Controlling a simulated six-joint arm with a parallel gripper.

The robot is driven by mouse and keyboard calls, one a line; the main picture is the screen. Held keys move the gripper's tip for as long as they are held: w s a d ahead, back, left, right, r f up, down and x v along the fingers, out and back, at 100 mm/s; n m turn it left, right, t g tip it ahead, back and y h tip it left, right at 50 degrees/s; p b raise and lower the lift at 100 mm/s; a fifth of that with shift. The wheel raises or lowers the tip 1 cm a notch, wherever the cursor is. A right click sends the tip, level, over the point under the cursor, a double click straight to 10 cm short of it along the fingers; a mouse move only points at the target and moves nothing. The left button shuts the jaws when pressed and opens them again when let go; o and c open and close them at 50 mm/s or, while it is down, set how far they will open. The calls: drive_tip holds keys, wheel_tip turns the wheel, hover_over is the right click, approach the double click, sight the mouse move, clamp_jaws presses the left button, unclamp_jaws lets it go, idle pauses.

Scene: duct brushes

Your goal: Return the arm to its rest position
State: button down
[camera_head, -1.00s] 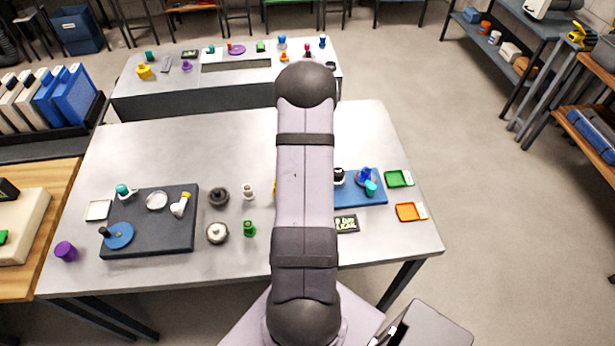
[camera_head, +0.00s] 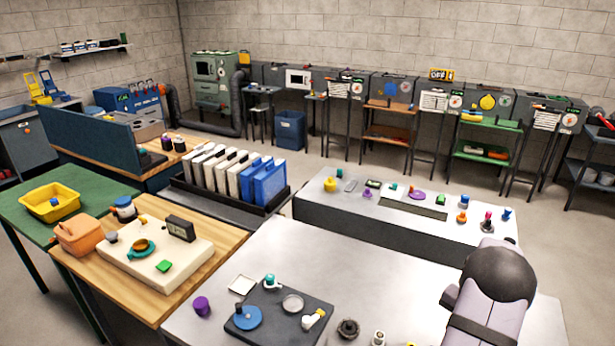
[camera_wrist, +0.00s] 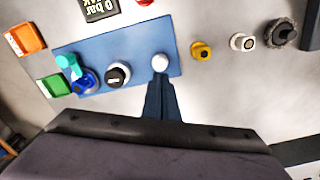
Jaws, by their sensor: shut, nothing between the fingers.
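My arm shows at the lower right of the head view, with its dark rounded joint over the metal table (camera_head: 270,245). My gripper is outside that view. In the wrist view my gripper (camera_wrist: 160,84) points at the blue mat (camera_wrist: 135,54), its narrow fingers together and nothing between them. A white round-topped piece (camera_wrist: 160,62) appears just past the fingertips; I cannot tell whether they touch it. A black-and-white knob (camera_wrist: 117,74) and a blue piece (camera_wrist: 85,80) with a teal piece (camera_wrist: 68,62) are on the mat's left part.
In the wrist view, a yellow piece (camera_wrist: 201,51), a white ring piece (camera_wrist: 242,42) and a dark round brush (camera_wrist: 281,33) stand right of the mat. Orange (camera_wrist: 26,38) and green (camera_wrist: 53,86) trays lie left. A dark board (camera_head: 268,318) lies on the metal table in the head view.

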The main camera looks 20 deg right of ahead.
drive_tip(key=shift+n+g+y, duration=0.6)
drive_tip(key=shift+n+y, duration=0.1)
drive_tip(key=s+a+f, duration=0.1)
drive_tip(key=a, duration=0.1)
drive_tip(key=s+a+f, duration=0.1)
drive_tip(key=s+a, duration=0.1)
drive_tip(key=s+a+f, duration=0.1)
drive_tip(key=a+f, duration=0.1)
drive_tip(key=shift+s+a, duration=0.15)
drive_tip(key=shift+s, duration=0.25)
drive_tip(key=s+a+r+n, duration=0.2)
drive_tip(key=a+r, duration=0.1)
drive_tip(key=a, duration=0.5)
drive_tip(key=s+a+r+n+g, duration=0.1)
drive_tip(key=s+a+r+n, duration=0.2)
drive_tip(key=a, duration=0.5)
drive_tip(key=s+a+r+n, duration=0.2)
drive_tip(key=a+r, duration=0.1)
drive_tip(key=a, duration=0.5)
drive_tip(key=w+a+r+n+t, duration=0.1)
drive_tip(key=w+a+r+n, duration=0.1)
drive_tip(key=a, duration=0.2)
drive_tip(key=w+a+r+n+t+h, duration=0.1)
drive_tip(key=w+a+r+n, duration=0.1)
drive_tip(key=a+n, duration=0.1)
drive_tip(key=shift+w+a+r, duration=0.3)
drive_tip(key=shift+a+r, duration=0.1)
drive_tip(key=shift+a, duration=0.4)
drive_tip(key=shift+f, duration=0.1)
